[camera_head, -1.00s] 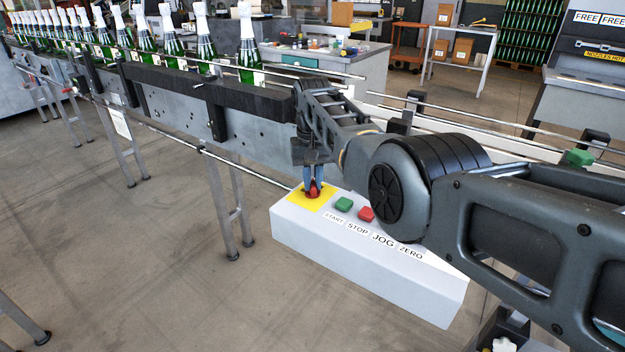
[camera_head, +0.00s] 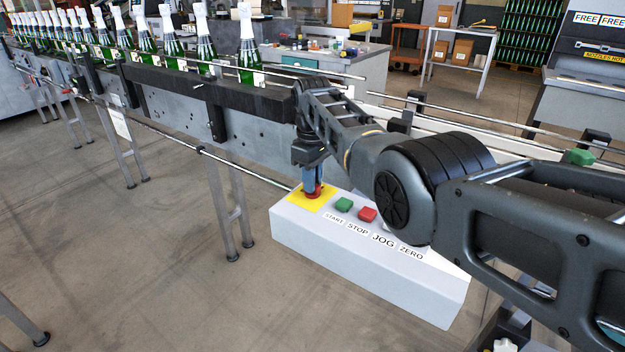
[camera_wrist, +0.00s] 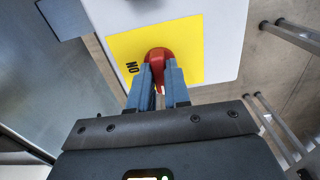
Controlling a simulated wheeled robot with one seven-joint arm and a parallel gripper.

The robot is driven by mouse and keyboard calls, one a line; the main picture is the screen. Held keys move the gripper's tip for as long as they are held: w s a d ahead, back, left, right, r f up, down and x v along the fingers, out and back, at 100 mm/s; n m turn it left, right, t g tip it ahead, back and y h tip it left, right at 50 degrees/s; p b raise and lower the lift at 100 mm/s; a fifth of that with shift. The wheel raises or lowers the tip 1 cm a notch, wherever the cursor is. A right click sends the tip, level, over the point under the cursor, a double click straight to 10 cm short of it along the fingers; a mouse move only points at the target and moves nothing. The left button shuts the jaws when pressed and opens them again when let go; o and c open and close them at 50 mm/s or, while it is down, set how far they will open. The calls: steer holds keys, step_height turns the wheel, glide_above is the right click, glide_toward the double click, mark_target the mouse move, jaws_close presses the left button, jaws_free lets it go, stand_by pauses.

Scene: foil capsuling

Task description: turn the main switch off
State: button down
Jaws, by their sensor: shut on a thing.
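The main switch is a red knob (camera_wrist: 158,56) on a yellow plate (camera_wrist: 193,38) at the left end of the white control box (camera_head: 370,270). My gripper (camera_wrist: 159,72) points down over the plate, its two blue fingers shut on the red knob. In the head view my gripper (camera_head: 312,190) stands over the yellow plate (camera_head: 305,199), and the fingers hide most of the knob. The word "ON" shows on the plate in the wrist view, left of the fingers. Any other marking is hidden.
A green button (camera_head: 344,204) and a red button (camera_head: 367,214) sit close right of the plate, above the labels START, STOP, JOG, ZERO. The conveyor (camera_head: 160,105) with a row of foil-topped bottles runs behind. The floor in front of the box is clear.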

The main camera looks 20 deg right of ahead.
steer(key=shift+r+n, duration=0.15)
steer(key=shift+n, duration=0.15)
steer(key=c, duration=1.1)
jaws_free()
step_height(320, 180, up, 8)
steer(key=shift+f, duration=0.15)
steer(key=shift+f, duration=0.1)
